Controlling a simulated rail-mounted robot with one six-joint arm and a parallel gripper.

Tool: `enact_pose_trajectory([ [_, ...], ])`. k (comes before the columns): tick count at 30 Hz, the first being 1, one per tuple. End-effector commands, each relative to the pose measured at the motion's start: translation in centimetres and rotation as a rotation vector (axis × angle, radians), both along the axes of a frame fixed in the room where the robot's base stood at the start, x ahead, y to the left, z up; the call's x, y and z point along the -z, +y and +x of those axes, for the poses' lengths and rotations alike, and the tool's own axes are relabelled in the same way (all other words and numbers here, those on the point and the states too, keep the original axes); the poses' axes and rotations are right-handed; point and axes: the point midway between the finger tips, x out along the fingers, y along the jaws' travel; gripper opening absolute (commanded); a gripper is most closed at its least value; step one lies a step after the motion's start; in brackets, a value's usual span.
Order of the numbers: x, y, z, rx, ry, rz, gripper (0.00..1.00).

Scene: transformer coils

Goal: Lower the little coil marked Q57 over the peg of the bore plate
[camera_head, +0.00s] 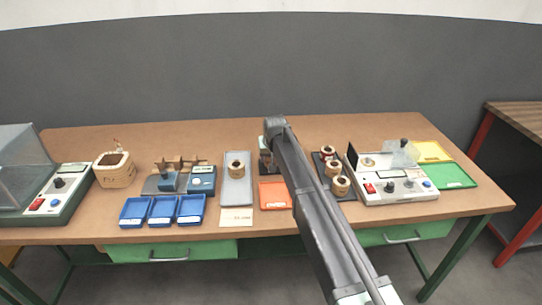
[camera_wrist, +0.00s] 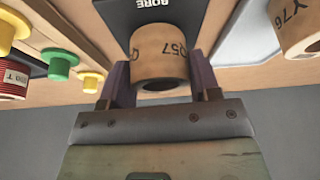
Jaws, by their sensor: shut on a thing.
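The tan coil marked Q57 (camera_wrist: 160,58) is between the two fingers of my gripper (camera_wrist: 161,80) in the wrist view. The gripper is shut on the sides of the coil, and one open end of its bore shows. The dark bore plate (camera_wrist: 152,8), with the word BORE on it, lies just behind the coil at the top edge. Its peg is not visible, and I cannot tell how the coil sits relative to it. In the head view my arm hides most of the gripper, and I cannot make out the coil there.
A second coil, marked Y76 (camera_wrist: 296,25), stands at the right in the wrist view. Yellow and green flanged pieces (camera_wrist: 60,63) and a red-wound coil (camera_wrist: 14,82) are at the left. In the head view, a grey tray (camera_head: 236,197) and an orange tray (camera_head: 274,196) lie near my arm.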

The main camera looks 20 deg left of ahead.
Motion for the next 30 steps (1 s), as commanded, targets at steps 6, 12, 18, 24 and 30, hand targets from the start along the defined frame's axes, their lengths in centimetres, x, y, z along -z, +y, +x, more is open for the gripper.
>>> enact_pose_trajectory([
  [6, 0.87, 0.00, 0.00, 0.000, 0.000, 0.000, 0.31],
  [12, 0.67, 0.00, 0.00, 0.000, 0.000, 0.000, 0.84],
  [18, 0.67, 0.00, 0.00, 0.000, 0.000, 0.000, 0.87],
  [24, 0.68, 0.01, 0.01, 0.000, 0.000, 0.000, 1.00],
  [30, 0.09, 0.00, 0.01, 0.000, 0.000, 0.000, 1.00],
])
